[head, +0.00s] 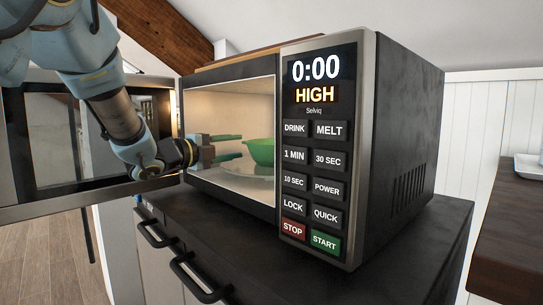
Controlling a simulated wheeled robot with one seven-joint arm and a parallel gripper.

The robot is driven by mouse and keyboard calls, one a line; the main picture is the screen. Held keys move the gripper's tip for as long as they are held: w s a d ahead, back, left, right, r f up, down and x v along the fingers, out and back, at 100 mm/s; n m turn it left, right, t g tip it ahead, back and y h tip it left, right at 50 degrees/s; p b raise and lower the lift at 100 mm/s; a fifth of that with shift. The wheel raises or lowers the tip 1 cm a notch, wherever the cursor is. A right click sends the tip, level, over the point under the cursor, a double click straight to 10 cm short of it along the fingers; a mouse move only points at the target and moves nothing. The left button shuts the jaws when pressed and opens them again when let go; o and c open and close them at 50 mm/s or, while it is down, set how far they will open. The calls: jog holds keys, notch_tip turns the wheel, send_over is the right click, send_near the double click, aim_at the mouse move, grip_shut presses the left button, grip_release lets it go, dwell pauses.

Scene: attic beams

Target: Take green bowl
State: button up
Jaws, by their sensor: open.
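The green bowl (262,152) sits inside the lit microwave, toward the right of its opening, and its right part is hidden behind the control panel. My gripper (238,147) reaches into the microwave opening from the left. Its green-tipped fingers are open and point at the bowl. The fingertips are close to the bowl's left rim, and I cannot tell whether they touch it. Nothing shows between the fingers. The microwave (407,150) stands on a dark counter, its display reading 0:00 and HIGH.
The microwave door (22,205) is swung open to the left, behind my arm. The dark counter (245,228) below has cabinet handles on its front. A wooden surface (512,235) with a white dish (528,165) stands at the right. A wooden beam (165,32) slopes above.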

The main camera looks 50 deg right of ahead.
jog(key=shift+d+r, duration=0.15)
jog(key=shift+d, duration=1.35)
jog(key=shift+d+r, duration=0.15)
jog(key=shift+d, duration=1.3)
jog(key=c, duration=0.7)
grip_shut()
jog(key=shift+f, duration=0.25)
